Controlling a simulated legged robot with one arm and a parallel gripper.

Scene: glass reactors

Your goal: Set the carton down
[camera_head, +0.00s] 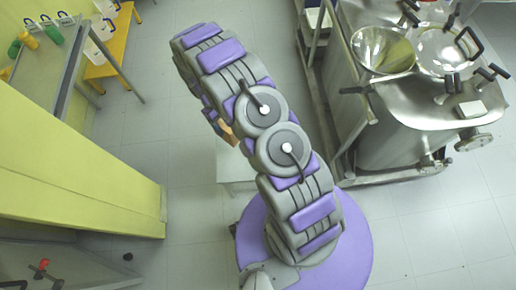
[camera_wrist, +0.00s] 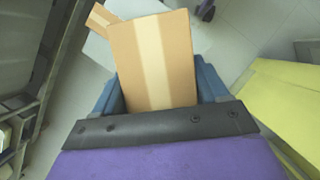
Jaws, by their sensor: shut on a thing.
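The brown carton (camera_wrist: 152,58) with a lighter tape strip fills the middle of the wrist view. My gripper (camera_wrist: 160,88) is shut on it, with a blue finger on each side. Another brown cardboard piece (camera_wrist: 98,18) shows behind the carton's upper left; I cannot tell if it belongs to the same carton. A pale flat surface (camera_wrist: 94,48) lies beyond the carton; contact between them cannot be told. In the head view, my arm hides the gripper and most of the carton, with only a small brown patch (camera_head: 226,131) showing beside the arm.
In the head view, a pale low table (camera_head: 235,168) stands behind my arm. A steel reactor bench (camera_head: 400,150) with glass vessels is on the right. A yellow-green panel (camera_head: 75,160) is on the left, and a yellow table (camera_head: 112,55) is at the upper left. Tiled floor is open between.

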